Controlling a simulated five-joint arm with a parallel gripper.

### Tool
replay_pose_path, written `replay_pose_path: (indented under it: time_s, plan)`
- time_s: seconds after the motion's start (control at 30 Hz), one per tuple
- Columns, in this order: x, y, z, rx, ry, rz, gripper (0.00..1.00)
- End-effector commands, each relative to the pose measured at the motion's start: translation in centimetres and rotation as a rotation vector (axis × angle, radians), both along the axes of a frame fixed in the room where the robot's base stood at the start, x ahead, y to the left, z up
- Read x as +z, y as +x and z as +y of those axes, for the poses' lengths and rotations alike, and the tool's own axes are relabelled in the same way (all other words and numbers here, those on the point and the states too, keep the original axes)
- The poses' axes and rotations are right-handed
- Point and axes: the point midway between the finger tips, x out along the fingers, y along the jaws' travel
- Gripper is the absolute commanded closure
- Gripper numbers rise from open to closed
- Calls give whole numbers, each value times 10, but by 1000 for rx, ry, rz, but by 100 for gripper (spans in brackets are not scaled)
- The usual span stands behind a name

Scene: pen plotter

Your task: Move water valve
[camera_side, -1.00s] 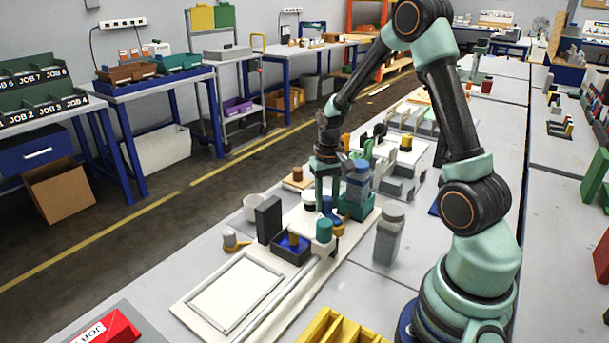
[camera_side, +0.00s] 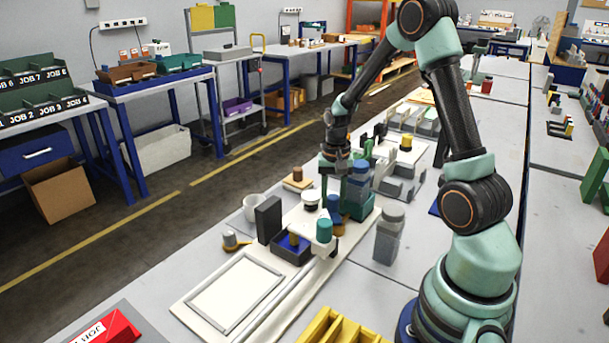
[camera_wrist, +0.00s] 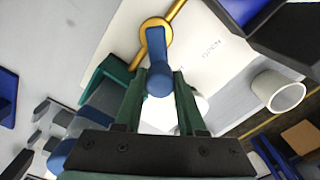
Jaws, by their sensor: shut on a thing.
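The water valve has a blue lever handle (camera_wrist: 157,55) on a brass ring and pipe (camera_wrist: 172,20) in the wrist view. My gripper (camera_wrist: 160,80) has its two green fingers on either side of the handle's round blue end, shut on it. In the side view, my gripper (camera_side: 333,198) reaches down over the board beside a green box. The blue handle is mostly hidden there by the fingers, and the brass base (camera_side: 338,229) shows below.
A blue-grey bottle (camera_side: 357,185) stands in the green box (camera_side: 362,211) close to the fingers. A grey bottle (camera_side: 390,236) stands to the right.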

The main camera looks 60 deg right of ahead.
Motion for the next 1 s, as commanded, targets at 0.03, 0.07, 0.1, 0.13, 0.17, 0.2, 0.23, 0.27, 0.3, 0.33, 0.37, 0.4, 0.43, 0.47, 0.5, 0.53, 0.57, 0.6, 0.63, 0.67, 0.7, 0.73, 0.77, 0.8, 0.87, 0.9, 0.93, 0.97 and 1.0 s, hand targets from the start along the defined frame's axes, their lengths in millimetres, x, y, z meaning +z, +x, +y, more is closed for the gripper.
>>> replay_pose_path:
  time_s: [0.03,0.07,0.1,0.13,0.17,0.2,0.23,0.27,0.3,0.33,0.37,0.4,0.43,0.47,0.5,0.53,0.57,0.6,0.63,0.67,0.7,0.73,0.77,0.8,0.87,0.9,0.93,0.97,1.0]
  plan:
    - [1,-1,-1,-4,0,1,100]
    - [1,-1,-1,-4,0,1,100]
    - [1,-1,-1,-4,0,1,100]
    - [1,-1,-1,-4,0,1,100]
    - [1,-1,-1,-4,0,1,100]
    - [1,-1,-1,-4,0,1,57]
    - [1,-1,-1,-4,0,1,46]
    - [1,-1,-1,-4,1,1,34]
    - [1,-1,-1,-3,1,1,31]
    - [1,-1,-1,-3,1,1,31]
    - [1,-1,-1,-3,1,1,31]
    - [1,-1,-1,-2,1,1,31]
    - [1,0,-1,-2,1,1,31]
    - [0,0,-1,-2,1,1,31]
    - [0,0,0,-1,1,1,31]
    - [0,0,0,-1,1,1,31]
    - [0,0,0,-1,1,1,31]
    - [1,0,0,-1,0,0,31]
    - [2,0,0,-1,0,0,31]
    - [4,0,-1,-1,0,-1,31]
    - [8,0,-1,0,-1,-2,31]
    - [11,1,-1,0,-1,-2,31]
    - [15,1,-1,0,-1,-3,31]
    - [21,1,-1,0,-3,-4,31]
    - [33,1,-1,-1,-3,-6,31]
    - [41,1,-1,-1,-3,-6,31]
    - [48,1,-1,-1,-3,-6,31]
    - [54,1,-1,-1,-3,-6,31]
    - [62,1,-1,-1,-3,-6,31]
